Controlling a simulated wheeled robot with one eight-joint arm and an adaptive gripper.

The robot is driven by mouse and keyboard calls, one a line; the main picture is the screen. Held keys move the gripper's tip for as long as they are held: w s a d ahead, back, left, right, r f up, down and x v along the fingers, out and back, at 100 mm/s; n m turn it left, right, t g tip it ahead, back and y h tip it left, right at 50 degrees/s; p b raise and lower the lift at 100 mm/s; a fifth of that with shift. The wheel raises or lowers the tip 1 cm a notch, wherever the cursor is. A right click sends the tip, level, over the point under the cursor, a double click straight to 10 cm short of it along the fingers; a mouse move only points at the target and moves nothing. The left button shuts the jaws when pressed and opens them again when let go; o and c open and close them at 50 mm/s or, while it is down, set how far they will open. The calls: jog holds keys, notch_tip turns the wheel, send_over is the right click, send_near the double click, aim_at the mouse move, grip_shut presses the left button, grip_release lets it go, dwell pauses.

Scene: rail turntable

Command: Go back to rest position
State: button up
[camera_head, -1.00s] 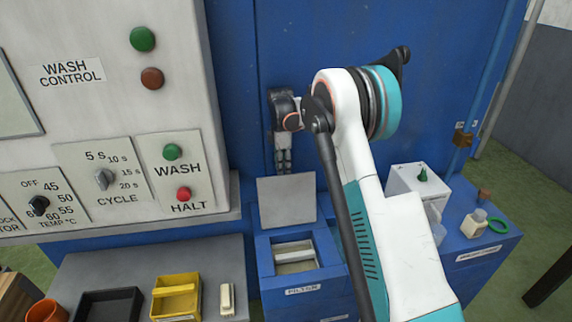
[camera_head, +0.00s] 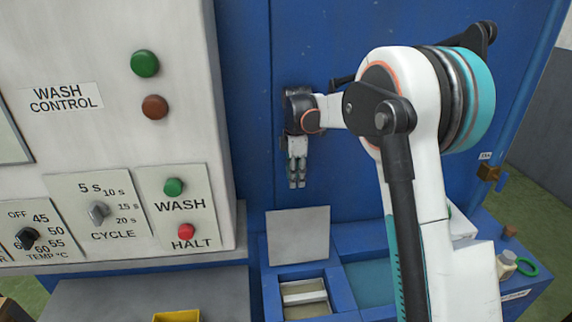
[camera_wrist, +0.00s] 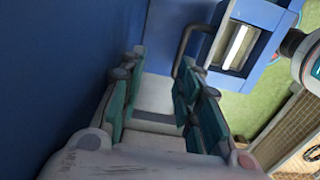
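My gripper (camera_head: 297,183) hangs fingers down in front of the blue cabinet wall (camera_head: 330,40). It is above the raised grey lid (camera_head: 298,237) of the filter box and apart from it. In the wrist view my gripper (camera_wrist: 160,65) has a gap between its teal-sided fingers. Nothing is held in the gap; a pale flat surface shows beyond it. My arm is bent, with its elbow high at the right of the head view.
The wash control panel (camera_head: 110,140) stands at the left, its edge near my gripper. The open filter box (camera_head: 272,297) holds a pale bar (camera_head: 304,298). A yellow bin (camera_head: 177,315) and a green ring (camera_head: 526,266) lie lower down. The blue wall is close behind my gripper.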

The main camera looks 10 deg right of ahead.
jog(key=s+r+m+t, duration=0.2)
jog(key=s+r+m, duration=0.25)
jog(key=s, duration=0.45)
jog(key=s+r+m+t, duration=0.1)
jog(key=s+r+m, duration=0.4)
jog(key=s, duration=0.4)
jog(key=s+f+m+t+b, duration=0.1)
jog(key=s+f+m+t, duration=0.3)
jog(key=s, duration=1.4)
jog(key=m, duration=0.3)
jog(key=shift+s+a+b, duration=0.3)
jog(key=shift+s+a, duration=0.1)
